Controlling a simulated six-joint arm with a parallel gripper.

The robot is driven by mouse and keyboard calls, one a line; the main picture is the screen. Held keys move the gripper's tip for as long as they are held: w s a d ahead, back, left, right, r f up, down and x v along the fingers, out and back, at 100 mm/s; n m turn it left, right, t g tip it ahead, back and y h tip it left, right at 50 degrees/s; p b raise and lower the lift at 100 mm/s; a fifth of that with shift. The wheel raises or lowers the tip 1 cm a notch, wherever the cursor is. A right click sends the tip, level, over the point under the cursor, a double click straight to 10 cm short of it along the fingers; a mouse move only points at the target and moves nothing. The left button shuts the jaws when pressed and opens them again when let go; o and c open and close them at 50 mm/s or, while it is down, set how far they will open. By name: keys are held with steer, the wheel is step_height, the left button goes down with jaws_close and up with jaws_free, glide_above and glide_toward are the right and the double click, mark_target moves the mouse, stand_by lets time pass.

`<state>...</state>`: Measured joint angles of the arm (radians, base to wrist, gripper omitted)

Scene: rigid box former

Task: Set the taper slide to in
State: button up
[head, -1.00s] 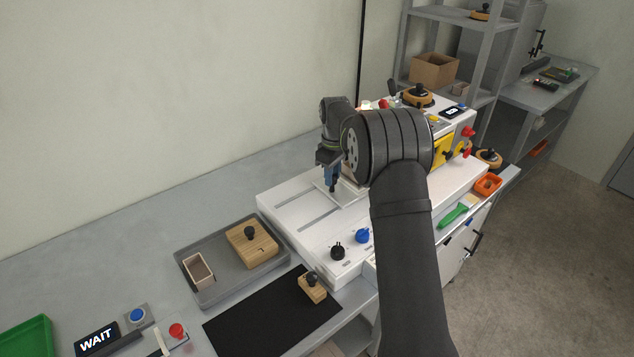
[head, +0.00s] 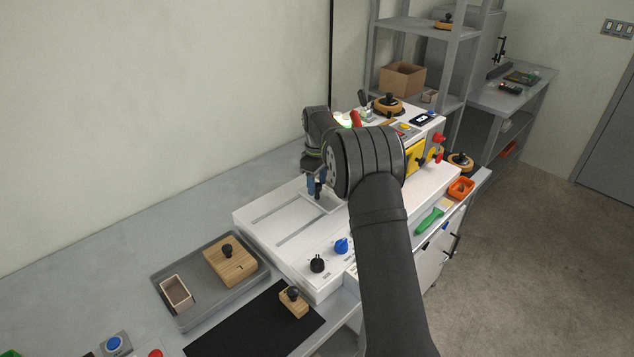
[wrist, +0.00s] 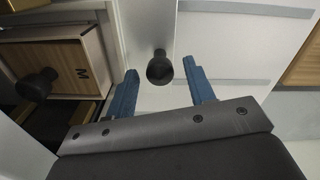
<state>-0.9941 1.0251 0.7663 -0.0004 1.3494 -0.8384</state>
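In the wrist view a round black knob (wrist: 160,68) stands on a pale slide plate (wrist: 149,25) of the machine, likely the taper slide. My gripper (wrist: 161,80) has its two blue fingers spread, one on each side of the knob's near side, with visible gaps. It holds nothing. In the head view my gripper (head: 317,187) is low over the white machine deck (head: 262,225), at the far end of its grooves. The knob is hard to make out there, and my arm covers part of the deck. I cannot read any slide marking.
A wooden block marked M (wrist: 68,66) with a black knob is left of the fingers in the wrist view. A grey tray (head: 190,318) and black mat (head: 240,335) lie nearer.

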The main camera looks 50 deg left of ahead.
step_height(320, 180, up, 17)
steer(key=shift+r, duration=0.2)
stand_by(0.4)
steer(key=s+a+f+m+t+y, duration=0.1)
steer(key=s+a+f+m+y, duration=0.3)
steer(key=s+a+f+y, duration=0.4)
steer(key=s+d+f+m+t, duration=0.1)
steer(key=d+m+t, duration=0.2)
steer(key=d, duration=0.3)
steer(key=s+d+f+m+t+y, duration=0.1)
steer(key=d+f+m+t, duration=0.15)
steer(key=d, duration=0.45)
steer(key=s+d+m+t, duration=0.1)
steer(key=d+m+t, duration=0.2)
steer(key=d, duration=0.3)
steer(key=shift+n+y, duration=0.25)
steer(key=shift+y, duration=0.05)
steer(key=x, duration=1.7)
steer(key=shift+d+f, duration=0.1)
steer(key=shift+f, duration=0.15)
